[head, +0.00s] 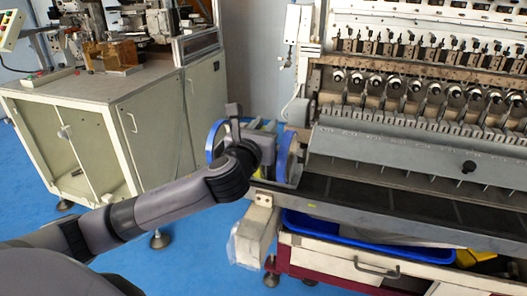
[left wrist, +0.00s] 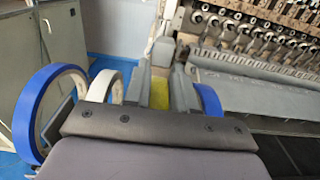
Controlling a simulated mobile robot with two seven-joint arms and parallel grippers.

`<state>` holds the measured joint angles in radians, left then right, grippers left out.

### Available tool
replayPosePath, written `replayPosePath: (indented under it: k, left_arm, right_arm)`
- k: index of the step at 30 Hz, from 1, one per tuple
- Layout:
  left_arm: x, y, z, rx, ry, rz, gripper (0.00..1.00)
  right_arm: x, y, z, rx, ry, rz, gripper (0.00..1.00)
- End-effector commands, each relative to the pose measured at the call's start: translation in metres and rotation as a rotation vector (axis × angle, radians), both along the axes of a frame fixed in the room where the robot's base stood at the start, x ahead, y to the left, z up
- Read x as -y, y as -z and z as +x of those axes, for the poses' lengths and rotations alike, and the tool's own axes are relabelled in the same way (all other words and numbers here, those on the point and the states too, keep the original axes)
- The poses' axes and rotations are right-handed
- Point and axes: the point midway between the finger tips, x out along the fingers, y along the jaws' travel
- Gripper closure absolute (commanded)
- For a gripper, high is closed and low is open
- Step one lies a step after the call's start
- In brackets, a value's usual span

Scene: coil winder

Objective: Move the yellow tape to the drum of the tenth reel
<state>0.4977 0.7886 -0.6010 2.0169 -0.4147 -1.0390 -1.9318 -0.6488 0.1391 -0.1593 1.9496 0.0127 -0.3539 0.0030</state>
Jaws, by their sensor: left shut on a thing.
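The yellow tape (left wrist: 160,94) shows between the two fingers of my left gripper (left wrist: 161,78) in the left wrist view. The fingers are shut on it, and the hand hides its lower part. In the head view my left gripper (head: 250,128) is at the left end of the winder, between two blue rings, and the tape is mostly hidden behind the wrist. A row of winding units (head: 420,85) runs along the machine. I cannot tell which one is the tenth reel, and its drum is not distinguishable. My right gripper is not in view.
A blue ring (left wrist: 38,112) and a white ring (left wrist: 100,88) stand left of the hand; another blue ring (head: 286,156) is on its right. A grey sloped cover (head: 400,150) fronts the winder. A white cabinet (head: 110,110) stands left across blue floor.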

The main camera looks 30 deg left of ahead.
Motion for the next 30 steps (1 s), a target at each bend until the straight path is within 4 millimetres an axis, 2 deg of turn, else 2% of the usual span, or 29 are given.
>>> replayPosePath:
  k: [17, 30]
  left_arm:
    - [0.0, -0.032, 0.0, 0.001, 0.0, 0.001, 1.0]
    - [0.0, -0.057, 0.0, 0.003, 0.0, 0.0, 1.0]
  right_arm:
    - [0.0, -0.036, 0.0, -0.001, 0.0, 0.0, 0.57]
    - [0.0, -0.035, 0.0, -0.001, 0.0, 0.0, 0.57]
